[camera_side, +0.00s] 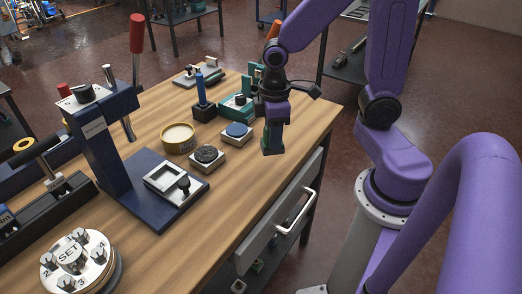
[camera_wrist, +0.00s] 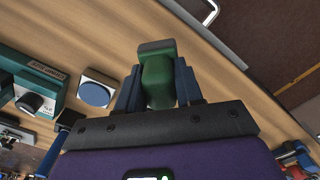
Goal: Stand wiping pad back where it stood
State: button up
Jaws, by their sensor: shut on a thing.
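The wiping pad (camera_side: 271,141) is a green block with a grey end. My gripper (camera_side: 273,118) points down and is shut on it, over the bench near its drawer-side edge. In the wrist view, my gripper's blue fingers (camera_wrist: 158,88) press on both sides of the pad's green body (camera_wrist: 158,73). The grey end (camera_wrist: 156,46) sticks out past the fingertips. The pad looks upright in the side view. I cannot tell whether it touches the wood or hangs just above it.
Left of the pad are a block with a blue disc (camera_side: 236,132), a block with a dark disc (camera_side: 207,158), a yellow tin (camera_side: 179,139) and a teal holder (camera_side: 238,106). A navy press (camera_side: 105,145) stands further left. Bare wood lies in front, above the drawer handle (camera_side: 297,213).

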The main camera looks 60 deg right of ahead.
jog(key=shift+w+a+f, duration=0.1)
jog(key=shift+w+f, duration=0.75)
jog(key=shift+f, duration=0.25)
jog(key=shift+w+f, duration=0.85)
jog(key=shift+f, duration=1.55)
jog(key=shift+f, duration=0.15)
jog(key=o, duration=1)
